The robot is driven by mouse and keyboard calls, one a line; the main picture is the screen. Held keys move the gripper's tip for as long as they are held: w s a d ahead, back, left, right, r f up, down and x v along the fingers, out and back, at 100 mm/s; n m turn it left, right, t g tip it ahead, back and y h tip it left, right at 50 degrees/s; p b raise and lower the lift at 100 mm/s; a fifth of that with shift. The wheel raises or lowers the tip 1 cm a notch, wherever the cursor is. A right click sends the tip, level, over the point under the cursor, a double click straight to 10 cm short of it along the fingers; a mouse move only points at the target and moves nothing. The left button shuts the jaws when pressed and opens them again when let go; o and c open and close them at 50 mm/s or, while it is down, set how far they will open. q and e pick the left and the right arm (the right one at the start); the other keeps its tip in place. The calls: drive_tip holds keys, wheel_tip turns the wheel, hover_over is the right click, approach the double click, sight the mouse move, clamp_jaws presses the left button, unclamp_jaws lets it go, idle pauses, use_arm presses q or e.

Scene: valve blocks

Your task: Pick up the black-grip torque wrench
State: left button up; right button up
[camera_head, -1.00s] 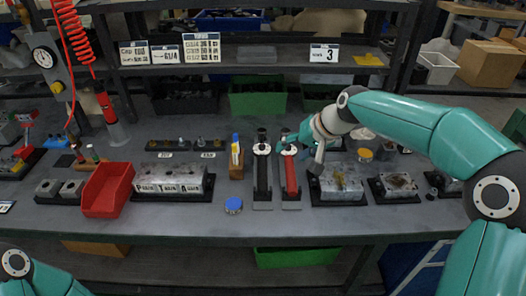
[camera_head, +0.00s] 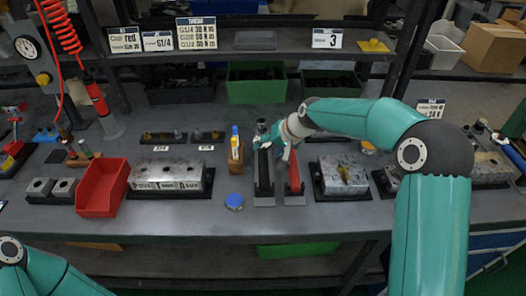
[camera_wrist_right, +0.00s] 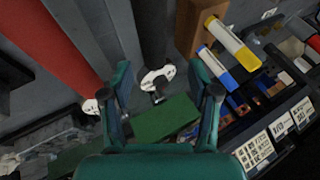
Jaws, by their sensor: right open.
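The black-grip torque wrench (camera_head: 264,174) lies in a grey holder on the bench, left of a red-grip torque wrench (camera_head: 294,172). My right gripper (camera_head: 274,138) is open at the far, head end of the black-grip wrench. In the right wrist view, the two fingers (camera_wrist_right: 165,88) stand on either side of a white round head with a dark knob (camera_wrist_right: 157,80), with the dark grip (camera_wrist_right: 150,28) running up from it. Nothing is held. The red grip (camera_wrist_right: 45,40) lies left of the fingers. My left gripper is out of view; only part of that arm shows.
A wooden block with markers (camera_head: 236,155) stands close left of the black-grip wrench. A blue-lidded round item (camera_head: 234,201) sits in front. A metal block (camera_head: 342,175) is to the right, a red bin (camera_head: 103,188) to the left. A shelf with signs rises behind.

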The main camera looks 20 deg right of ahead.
sight(265, 153)
drive_tip(key=shift+d+f+p+x, duration=0.15)
drive_tip(key=shift+p+x, duration=0.15)
drive_tip(key=shift+x, duration=1.1)
drive_tip(key=shift+d+f+p+x, duration=0.15)
drive_tip(key=shift+p+x, duration=0.1)
drive_tip(key=shift+x, duration=1.2)
drive_tip(key=shift+s+r, duration=0.15)
drive_tip(key=shift+s, duration=0.05)
clamp_jaws()
